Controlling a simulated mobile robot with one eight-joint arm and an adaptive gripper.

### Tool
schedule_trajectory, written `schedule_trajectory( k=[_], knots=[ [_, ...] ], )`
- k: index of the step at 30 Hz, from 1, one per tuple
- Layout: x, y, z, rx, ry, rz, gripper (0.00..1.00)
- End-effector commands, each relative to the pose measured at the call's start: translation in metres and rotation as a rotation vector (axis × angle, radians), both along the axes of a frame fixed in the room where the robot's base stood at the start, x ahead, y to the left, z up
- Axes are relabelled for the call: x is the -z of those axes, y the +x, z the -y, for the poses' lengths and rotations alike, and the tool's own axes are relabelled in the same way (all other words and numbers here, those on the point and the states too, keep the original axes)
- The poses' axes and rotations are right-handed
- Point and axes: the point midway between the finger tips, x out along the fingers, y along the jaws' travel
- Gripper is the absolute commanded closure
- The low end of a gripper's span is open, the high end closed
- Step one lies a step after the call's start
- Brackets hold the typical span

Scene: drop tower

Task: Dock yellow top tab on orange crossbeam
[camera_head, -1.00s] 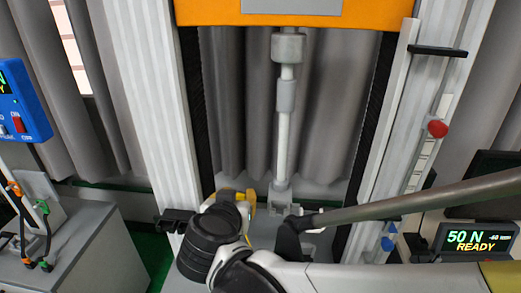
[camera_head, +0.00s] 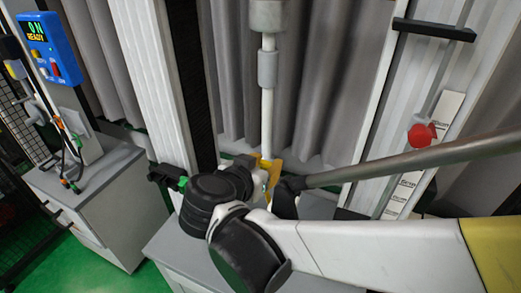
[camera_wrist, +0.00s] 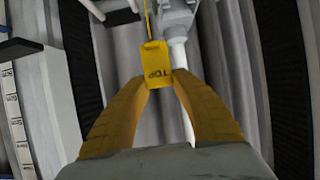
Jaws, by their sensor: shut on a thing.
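The orange crossbeam is out of view in both current frames.
White uprights (camera_head: 140,75) stand on both sides of the rod, with grey curtains behind. A black bracket with a green knob (camera_head: 182,183) is left of my wrist. A red knob (camera_head: 422,134) is on the right. A blue control box (camera_head: 48,48) stands far left.

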Motion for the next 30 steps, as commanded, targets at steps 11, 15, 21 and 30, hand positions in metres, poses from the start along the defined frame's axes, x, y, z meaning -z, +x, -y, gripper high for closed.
schedule_trajectory(
  k=[11, 15, 21, 30],
  knots=[
    [0.032, 0.03, -0.037, 0.0, 0.0, 0.0, 0.9],
    [0.051, 0.03, -0.037, 0.0, 0.0, 0.0, 0.9],
    [0.07, 0.029, -0.037, 0.0, 0.0, 0.0, 0.9],
    [0.073, 0.029, -0.037, 0.0, 0.0, 0.0, 0.9]
  ],
)
